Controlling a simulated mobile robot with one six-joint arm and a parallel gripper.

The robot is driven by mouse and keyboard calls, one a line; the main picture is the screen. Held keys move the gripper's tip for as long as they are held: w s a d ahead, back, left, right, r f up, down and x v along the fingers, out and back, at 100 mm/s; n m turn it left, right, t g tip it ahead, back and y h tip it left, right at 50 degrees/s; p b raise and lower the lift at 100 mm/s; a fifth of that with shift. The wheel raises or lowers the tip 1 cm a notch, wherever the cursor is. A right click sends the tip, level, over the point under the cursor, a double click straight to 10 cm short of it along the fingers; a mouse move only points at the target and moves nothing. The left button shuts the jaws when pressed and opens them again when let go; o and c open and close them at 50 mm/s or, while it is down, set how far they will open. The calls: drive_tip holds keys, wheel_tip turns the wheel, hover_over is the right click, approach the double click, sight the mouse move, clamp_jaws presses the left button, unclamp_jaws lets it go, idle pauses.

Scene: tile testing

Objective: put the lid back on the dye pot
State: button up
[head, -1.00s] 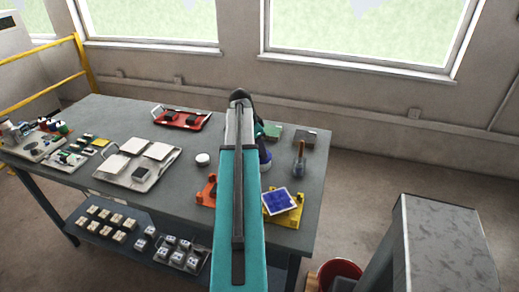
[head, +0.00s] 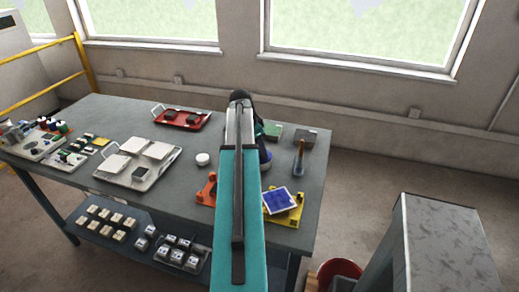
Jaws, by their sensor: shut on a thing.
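My gripper (head: 262,139) is a dark shape partly hidden behind my teal arm, over the right part of the workbench. It is shut, apparently on the lid; my arm hides the fingertips and most of what they hold. A dark blue round thing (head: 265,160), probably the dye pot, shows just below the gripper at the arm's right edge. Its left side is hidden. I cannot tell whether the gripper or the lid touches it.
The workbench (head: 185,198) also holds a small white round container (head: 202,159), a red tray (head: 182,119), a tray of white tiles (head: 139,168), a yellow stand with a blue tile (head: 280,201), and an upright brown-handled tool (head: 299,158). Bare bench lies around the white container.

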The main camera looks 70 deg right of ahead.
idle(0.7)
drive_tip(key=o, duration=1.6)
drive_tip(key=shift+r+p, duration=2)
drive_tip(key=shift+r, duration=1.5)
clamp_jaws()
drive_tip(key=shift+f+b, duration=1.3)
drive_tip(key=shift+f, duration=1.35)
